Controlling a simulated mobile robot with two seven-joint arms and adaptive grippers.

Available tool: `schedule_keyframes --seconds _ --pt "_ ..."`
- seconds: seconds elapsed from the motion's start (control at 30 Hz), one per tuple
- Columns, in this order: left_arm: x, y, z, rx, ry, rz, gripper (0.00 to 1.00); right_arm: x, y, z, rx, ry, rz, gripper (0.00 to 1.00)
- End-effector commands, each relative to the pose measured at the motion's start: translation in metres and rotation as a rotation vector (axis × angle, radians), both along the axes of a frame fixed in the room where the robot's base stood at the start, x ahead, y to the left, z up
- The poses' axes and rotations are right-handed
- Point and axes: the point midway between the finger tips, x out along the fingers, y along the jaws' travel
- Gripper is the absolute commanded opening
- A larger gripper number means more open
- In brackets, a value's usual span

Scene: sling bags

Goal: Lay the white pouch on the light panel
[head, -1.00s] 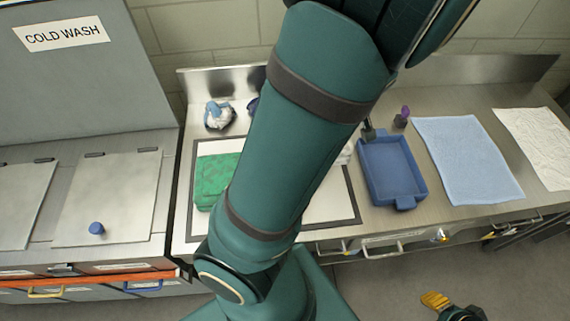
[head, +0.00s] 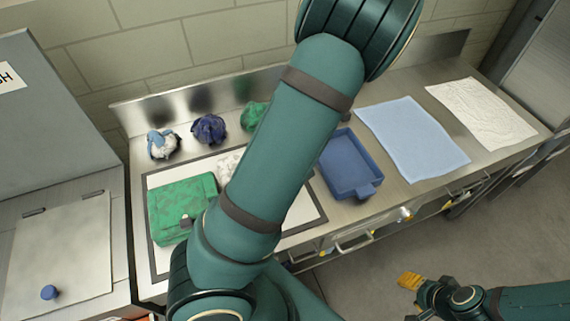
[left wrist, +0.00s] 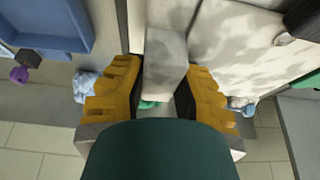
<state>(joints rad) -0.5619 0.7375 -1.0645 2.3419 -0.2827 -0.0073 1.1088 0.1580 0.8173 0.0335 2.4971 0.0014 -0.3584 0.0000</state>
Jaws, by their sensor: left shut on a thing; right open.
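The light panel (head: 298,205) is a white sheet with a dark frame on the counter, partly hidden by my left arm. A bit of the white pouch (head: 228,165) shows over it beside the arm. In the left wrist view the white pouch (left wrist: 260,50) fills the upper right, with a dark round button. My left gripper (left wrist: 165,85) is shut on a pale grey-white part of it. That gripper is hidden in the head view, and I cannot tell whether the pouch touches the panel. My right gripper (head: 410,281) is open and empty over the floor.
A green pouch (head: 180,205) lies on the panel's left part. Right of the panel are a blue tray (head: 350,165), a blue towel (head: 412,138) and a white towel (head: 482,112).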

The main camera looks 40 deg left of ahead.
Motion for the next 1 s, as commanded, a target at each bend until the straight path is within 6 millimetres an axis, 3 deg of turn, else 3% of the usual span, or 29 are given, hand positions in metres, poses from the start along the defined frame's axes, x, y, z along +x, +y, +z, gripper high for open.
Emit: schedule_keyframes --seconds 0.33,0.7,0.73,0.77,1.0 --pt "-0.001 0.001 -0.038 0.001 0.004 0.001 0.0 0.0 0.0 -0.007 0.0 -0.001 -0.001 0.47" --pt "0.0 0.0 -0.042 0.0 0.0 0.0 0.0 0.0 0.0 -0.01 -0.001 0.0 -0.001 0.47" --pt "0.0 0.0 -0.041 0.0 0.0 0.0 0.43 0.0 0.0 -0.009 -0.001 0.0 -0.001 0.47" --pt "0.0 0.0 -0.041 0.0 0.0 0.0 0.53 0.0 0.0 -0.009 -0.001 0.0 -0.001 0.47" --pt "0.0 0.0 -0.041 -0.001 0.0 0.0 0.54 0.0 0.0 -0.008 -0.001 -0.001 -0.002 0.47"
